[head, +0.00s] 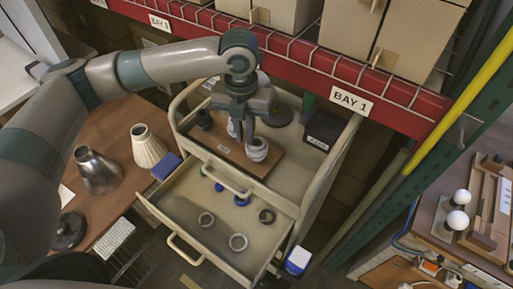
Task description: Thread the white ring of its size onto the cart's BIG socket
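My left gripper (244,133) points down over the wooden board (228,158) on the cart's top. Just below and right of its fingertips is a pale ring-shaped piece (257,149) with a dark centre. I cannot tell whether the fingers touch it, or whether it is a ring around a socket. Another whitish piece (233,128) is partly hidden behind the fingers. A dark socket (204,120) stands on the board's far left. A small label (223,149) lies near the board's front; its text is unreadable. My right gripper is out of view.
The cart's open drawer (172,206) holds pale rings (238,242), (206,219), a darker ring (266,215) and small blue pieces. A black box (325,130) stands on the cart's right. A table at left holds lampshades (148,146), (98,172). The red shelf beam (295,62) runs behind.

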